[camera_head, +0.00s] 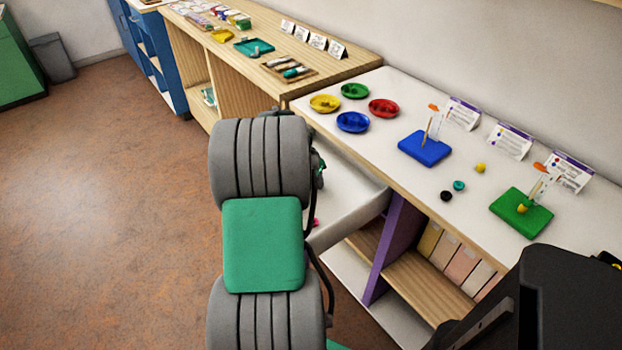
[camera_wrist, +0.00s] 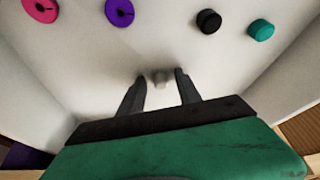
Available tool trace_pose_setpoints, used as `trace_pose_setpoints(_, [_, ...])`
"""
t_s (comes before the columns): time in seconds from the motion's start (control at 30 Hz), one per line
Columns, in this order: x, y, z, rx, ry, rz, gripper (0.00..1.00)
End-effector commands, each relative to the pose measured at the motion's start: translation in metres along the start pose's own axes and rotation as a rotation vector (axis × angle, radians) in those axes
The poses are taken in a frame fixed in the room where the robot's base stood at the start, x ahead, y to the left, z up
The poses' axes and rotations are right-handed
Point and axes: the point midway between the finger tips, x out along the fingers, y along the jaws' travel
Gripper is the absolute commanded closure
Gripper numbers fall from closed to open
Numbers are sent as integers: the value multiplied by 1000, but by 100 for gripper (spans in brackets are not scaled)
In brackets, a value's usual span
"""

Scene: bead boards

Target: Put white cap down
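In the wrist view, my gripper (camera_wrist: 160,80) points down into a white drawer (camera_wrist: 222,62), with its two dark fingers apart. A small pale cap (camera_wrist: 161,79) lies between and just beyond the fingertips, blending with the white drawer floor. A gap shows on each side of it, so the fingers do not appear to touch it. In the head view, the open drawer (camera_head: 345,212) shows beside my arm; my arm hides the gripper and most of the drawer's inside.
The drawer also holds a pink disc (camera_wrist: 41,9), a purple disc (camera_wrist: 120,12), a black cap (camera_wrist: 209,21) and a teal cap (camera_wrist: 262,30). Drawer walls stand left and right. Above is a white counter (camera_head: 400,95) with dishes, a blue board (camera_head: 425,149) and a green board (camera_head: 520,213).

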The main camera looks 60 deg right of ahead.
Motion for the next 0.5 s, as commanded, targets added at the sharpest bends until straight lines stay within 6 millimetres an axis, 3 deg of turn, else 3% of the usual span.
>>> trace_pose_setpoints(0.27, [-7, 0, -2, 0, 2, -1, 60])
trace_pose_setpoints(0.37, [-24, -1, -3, 0, 3, -3, 60])
trace_pose_setpoints(0.5, [-60, -1, -3, 0, 4, -4, 60])
